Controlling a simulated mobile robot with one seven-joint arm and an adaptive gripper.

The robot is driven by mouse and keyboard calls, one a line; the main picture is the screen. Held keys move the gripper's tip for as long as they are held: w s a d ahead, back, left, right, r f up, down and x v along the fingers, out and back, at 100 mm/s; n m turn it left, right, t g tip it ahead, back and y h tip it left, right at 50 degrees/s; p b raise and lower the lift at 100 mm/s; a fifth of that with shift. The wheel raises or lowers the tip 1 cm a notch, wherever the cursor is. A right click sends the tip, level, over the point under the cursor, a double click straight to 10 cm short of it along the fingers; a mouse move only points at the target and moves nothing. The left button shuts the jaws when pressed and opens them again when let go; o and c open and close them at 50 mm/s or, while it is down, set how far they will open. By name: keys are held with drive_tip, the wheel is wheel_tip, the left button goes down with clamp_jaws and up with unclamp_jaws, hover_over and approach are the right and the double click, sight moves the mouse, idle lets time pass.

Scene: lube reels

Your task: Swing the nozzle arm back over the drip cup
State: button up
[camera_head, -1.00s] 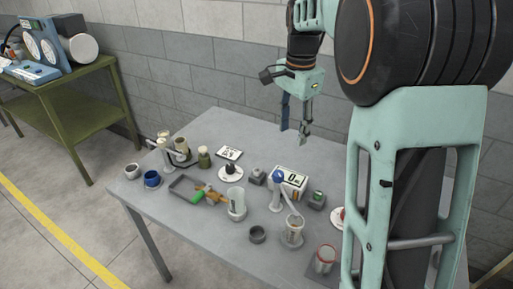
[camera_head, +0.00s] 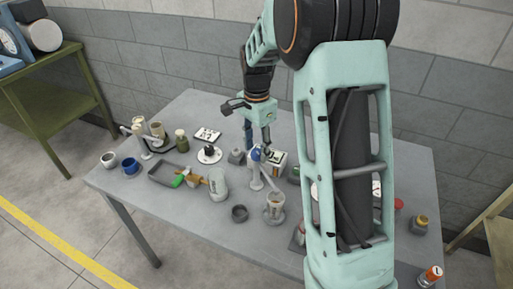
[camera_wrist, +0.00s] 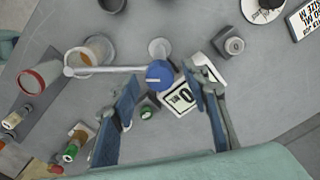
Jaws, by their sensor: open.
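The nozzle arm is a thin pale bar (camera_wrist: 110,70) with a blue knob (camera_wrist: 159,74) at its pivot, above a round grey foot (camera_wrist: 158,48). In the wrist view the bar runs left from the knob. Its tip shows at the near edge of a glass cup (camera_wrist: 95,52) with brownish contents. A small dark grey cup (camera_head: 239,213), likely the drip cup, stands left of that glass (camera_head: 275,210) in the head view, with no bar over it. My gripper (camera_wrist: 163,90) is open, its fingers either side of the knob; I cannot tell whether they touch.
A display box reading 0 (camera_wrist: 182,97) stands close by the pivot. A red-rimmed jar (camera_wrist: 40,78) is beyond the bar's tip. A clear beaker (camera_head: 218,182), tray (camera_head: 165,174) and several small pots stand to the left. My arm hides part of the table's right side.

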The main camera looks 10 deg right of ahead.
drive_tip(key=shift+f, duration=0.1)
drive_tip(key=shift+c, duration=0.7)
clamp_jaws()
drive_tip(key=shift+m, duration=0.3)
drive_tip(key=m, duration=0.4)
drive_tip(key=shift+m+p, duration=0.85)
drive_tip(key=shift+m, duration=1.55)
drive_tip(key=shift+o, duration=0.7)
unclamp_jaws()
